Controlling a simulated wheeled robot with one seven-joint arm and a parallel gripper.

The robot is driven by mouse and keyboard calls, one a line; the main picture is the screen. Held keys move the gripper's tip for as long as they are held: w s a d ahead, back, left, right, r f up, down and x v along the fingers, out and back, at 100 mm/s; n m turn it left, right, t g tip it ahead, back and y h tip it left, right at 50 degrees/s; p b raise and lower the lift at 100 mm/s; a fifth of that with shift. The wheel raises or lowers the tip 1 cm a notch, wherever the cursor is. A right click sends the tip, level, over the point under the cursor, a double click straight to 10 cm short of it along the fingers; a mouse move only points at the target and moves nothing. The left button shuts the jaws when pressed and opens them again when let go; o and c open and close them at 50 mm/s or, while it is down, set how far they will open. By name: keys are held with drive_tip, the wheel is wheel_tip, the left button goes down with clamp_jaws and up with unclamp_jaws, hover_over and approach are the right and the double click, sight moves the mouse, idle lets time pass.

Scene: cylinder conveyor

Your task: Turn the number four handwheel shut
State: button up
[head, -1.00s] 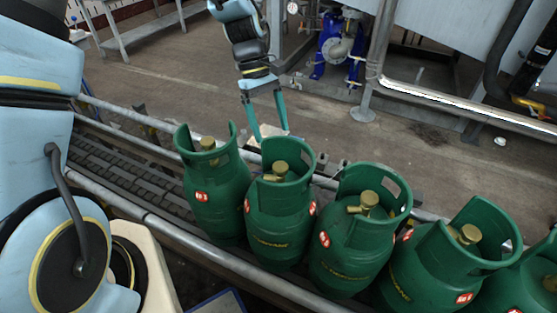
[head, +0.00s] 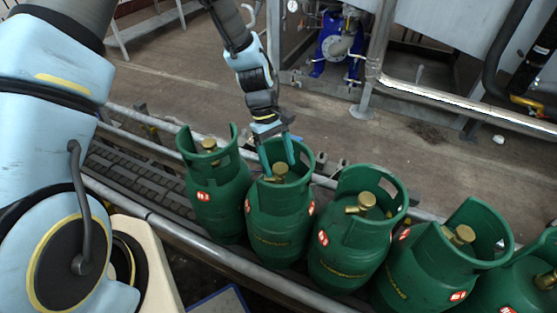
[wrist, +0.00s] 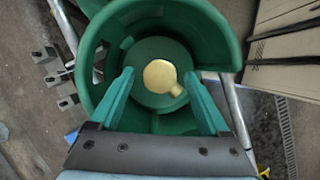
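Several green gas cylinders stand in a row on the conveyor, each with a brass handwheel inside a collar. My gripper (head: 278,158) is over the second cylinder from the left (head: 279,220), its teal fingers pointing down into the collar. The fingers are open. In the wrist view, that cylinder's round brass handwheel (wrist: 160,76) lies between the fingertips (wrist: 158,82), with a gap on each side. In the head view, the handwheel (head: 279,171) shows between the fingers. Red number labels (head: 203,196) on the cylinders are too small to read surely.
Other cylinders stand close on both sides: one at left (head: 217,190) and others at right (head: 345,250). The conveyor rail (head: 190,238) runs along the front. A blue pump (head: 335,45) and pipes stand behind, beyond open floor.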

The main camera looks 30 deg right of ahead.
clamp_jaws()
idle(0.4)
drive_tip(key=shift+m, duration=0.4)
drive_tip(key=m, duration=0.1)
drive_tip(key=m+y, duration=0.1)
drive_tip(key=m, duration=0.1)
drive_tip(key=m+y+b, duration=0.1)
drive_tip(key=shift+d+m+t, duration=0.3)
drive_tip(key=shift+m, duration=0.1)
drive_tip(key=m+y, duration=0.1)
drive_tip(key=m, duration=0.2)
drive_tip(key=m+t+y+b, duration=0.1)
drive_tip(key=m, duration=0.2)
drive_tip(key=shift+s+d, duration=0.15)
drive_tip(key=m+t, duration=0.1)
drive_tip(key=m, duration=0.2)
drive_tip(key=m+t+b, duration=0.1)
drive_tip(key=m, duration=0.1)
drive_tip(key=shift+s+m+y, duration=0.2)
drive_tip(key=shift+m+y, duration=0.2)
drive_tip(key=m+t, duration=0.1)
drive_tip(key=m, duration=0.1)
drive_tip(key=m+t, duration=0.1)
drive_tip(key=m, duration=0.2)
drive_tip(key=shift+s+t+b, duration=0.15)
drive_tip(key=shift+t+b, duration=0.15)
drive_tip(key=shift+b, duration=0.05)
drive_tip(key=shift+m, duration=0.4)
drive_tip(key=shift+o, duration=0.5)
unclamp_jaws()
